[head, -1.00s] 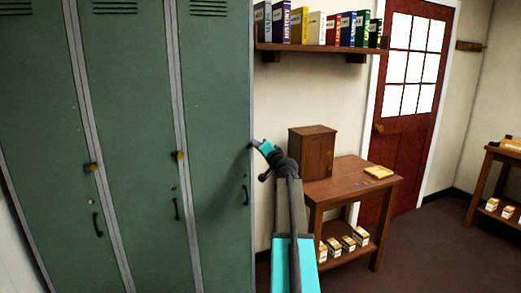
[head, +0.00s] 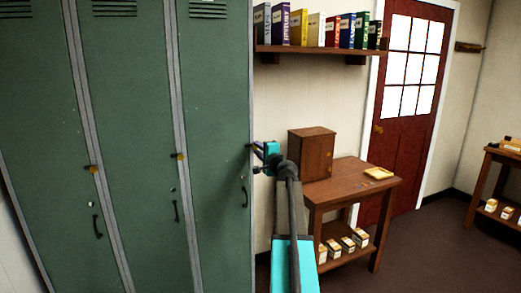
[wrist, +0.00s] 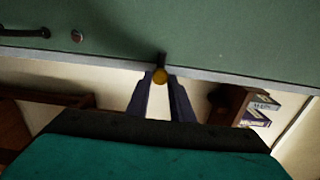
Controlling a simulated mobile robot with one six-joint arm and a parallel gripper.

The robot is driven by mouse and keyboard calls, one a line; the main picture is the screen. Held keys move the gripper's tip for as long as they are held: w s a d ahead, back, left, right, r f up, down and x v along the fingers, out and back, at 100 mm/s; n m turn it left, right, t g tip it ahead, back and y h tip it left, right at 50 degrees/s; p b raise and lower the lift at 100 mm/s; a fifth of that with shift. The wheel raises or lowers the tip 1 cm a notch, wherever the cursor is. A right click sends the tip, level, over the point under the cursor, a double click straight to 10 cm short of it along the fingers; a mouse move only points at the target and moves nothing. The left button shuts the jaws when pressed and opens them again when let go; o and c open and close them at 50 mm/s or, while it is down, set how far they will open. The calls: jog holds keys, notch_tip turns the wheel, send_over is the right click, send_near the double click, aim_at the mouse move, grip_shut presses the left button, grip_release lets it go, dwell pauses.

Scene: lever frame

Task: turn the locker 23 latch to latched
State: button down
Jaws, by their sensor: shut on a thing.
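Three tall green locker doors stand in a row in the head view. My gripper (head: 257,152) is at the right edge of the rightmost locker (head: 215,110). In the wrist view, my gripper's two dark fingers (wrist: 160,80) are on either side of a latch with a round brass end (wrist: 160,76) and are shut on it. Its short dark bar lies across the locker's edge, about square to it. In the head view this latch is mostly hidden by my gripper. I cannot read any locker number.
The other lockers carry latches with brass ends, at the left (head: 93,169) and middle (head: 181,156). A wooden table (head: 350,185) with a small cabinet (head: 311,153) stands right of my arm. A book shelf (head: 315,52) hangs above. Floor is free before the red door (head: 405,150).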

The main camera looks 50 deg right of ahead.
jog(key=shift+s+d+f, duration=0.1)
jog(key=shift+s+f, duration=0.05)
jog(key=c, duration=1.6)
grip_release()
jog(key=shift+o, duration=0.2)
jog(key=b+v, duration=0.2)
jog(key=v, duration=1.1)
jog(key=shift+s, duration=0.35)
